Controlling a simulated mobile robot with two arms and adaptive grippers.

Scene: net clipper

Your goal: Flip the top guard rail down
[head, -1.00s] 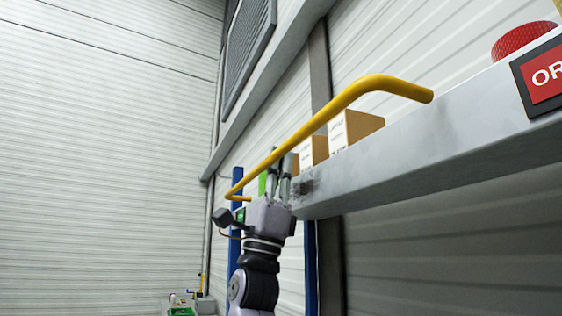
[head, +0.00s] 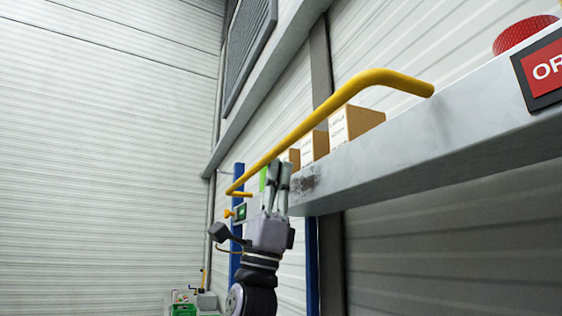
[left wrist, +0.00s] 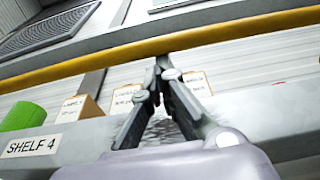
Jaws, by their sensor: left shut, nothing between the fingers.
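The yellow guard rail (head: 305,124) runs along the front of a grey shelf in the head view, its near end bent in towards the shelf face. It stands above the shelf edge, and small boxes show beneath it. My left gripper (head: 278,168) points up, shut and empty, just below the rail near its far end. In the left wrist view the rail (left wrist: 100,57) crosses the top of the picture. The shut fingertips (left wrist: 160,62) overlap its lower edge there; I cannot tell whether they touch it. My right gripper is not in view.
The grey shelf beam (head: 430,145) carries several cardboard boxes (head: 350,122), a green item (left wrist: 22,116) and a red round object (head: 522,35). A "SHELF 4" label (left wrist: 31,146) is on its front. Blue posts (head: 312,265) stand below. Open room lies left of the gripper.

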